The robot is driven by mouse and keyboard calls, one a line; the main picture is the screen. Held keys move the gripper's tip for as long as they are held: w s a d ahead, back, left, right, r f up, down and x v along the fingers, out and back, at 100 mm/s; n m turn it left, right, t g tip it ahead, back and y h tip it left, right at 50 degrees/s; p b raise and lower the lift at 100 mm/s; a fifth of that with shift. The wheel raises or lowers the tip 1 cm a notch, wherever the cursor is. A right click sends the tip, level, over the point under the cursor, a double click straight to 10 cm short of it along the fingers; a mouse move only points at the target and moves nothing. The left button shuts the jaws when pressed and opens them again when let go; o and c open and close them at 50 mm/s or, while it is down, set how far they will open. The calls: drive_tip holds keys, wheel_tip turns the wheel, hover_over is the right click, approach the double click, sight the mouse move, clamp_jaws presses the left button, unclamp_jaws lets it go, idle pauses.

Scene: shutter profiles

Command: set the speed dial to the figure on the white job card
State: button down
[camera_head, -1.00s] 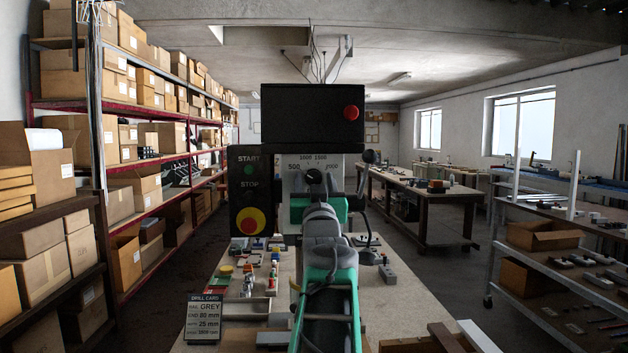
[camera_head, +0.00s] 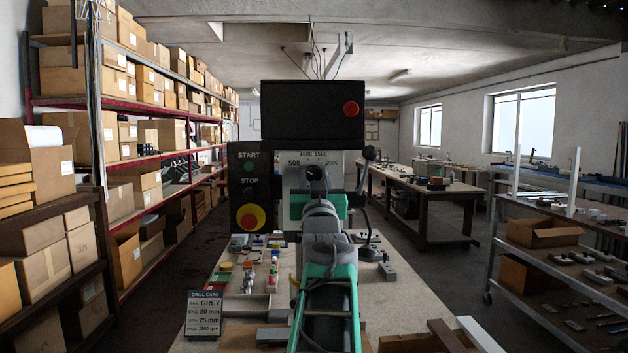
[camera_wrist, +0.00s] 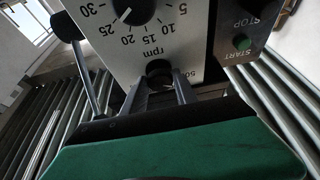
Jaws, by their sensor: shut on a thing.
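The speed dial's dark knob (camera_head: 316,173) is on the grey front plate of the drill press, under an arc of figures from 500 to 2000. In the wrist view the knob (camera_wrist: 158,70) sits between the fingertips of my gripper (camera_wrist: 160,82), below the word "rpm". My gripper is shut on it. The fingers and wrist hide most of the dial's figures there; only part of "500" shows. In the head view my gripper (camera_head: 318,190) covers the lower dial. The job card (camera_head: 204,313) stands at the bench's front left, looking dark with pale lettering; its bottom line appears to read 1500 rpm.
A START/STOP panel (camera_head: 250,190) with a red and yellow button is left of the dial. A lever with a black ball (camera_head: 369,153) is close on the right. A second scale knob (camera_wrist: 133,10) is near my fingers. Small parts crowd the bench (camera_head: 235,335).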

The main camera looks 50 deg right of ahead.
drive_tip(key=shift+f+m+b, duration=0.1)
drive_tip(key=shift+m+b, duration=0.2)
drive_tip(key=shift+m, duration=0.1)
drive_tip(key=m+g+b, duration=0.1)
drive_tip(key=m+h+b, duration=0.1)
drive_tip(key=m, duration=0.1)
drive_tip(key=shift+w+a+f+m+g+b, duration=0.1)
drive_tip(key=shift+w+m+g+b, duration=0.05)
drive_tip(key=shift+m+g+b, duration=0.2)
drive_tip(key=m+g+b, duration=0.1)
drive_tip(key=m, duration=0.1)
drive_tip(key=m+g+h+b, duration=0.1)
drive_tip(key=m, duration=0.2)
drive_tip(key=m+g, duration=0.1)
drive_tip(key=m, duration=0.1)
drive_tip(key=m+g+b, duration=0.1)
drive_tip(key=m, duration=0.1)
drive_tip(key=m+g, duration=0.1)
drive_tip(key=m, duration=0.1)
drive_tip(key=shift+w+a+r, duration=0.1)
drive_tip(key=shift+r, duration=0.25)
drive_tip(key=shift+r+m+g+y, duration=0.1)
drive_tip(key=shift+m+g+y, duration=0.3)
drive_tip(key=shift+m, duration=0.8)
drive_tip(key=shift+m+g+y, duration=0.2)
drive_tip(key=shift+m+g, duration=0.25)
drive_tip(key=shift+m, duration=0.7)
drive_tip(key=c, duration=1)
unclamp_jaws()
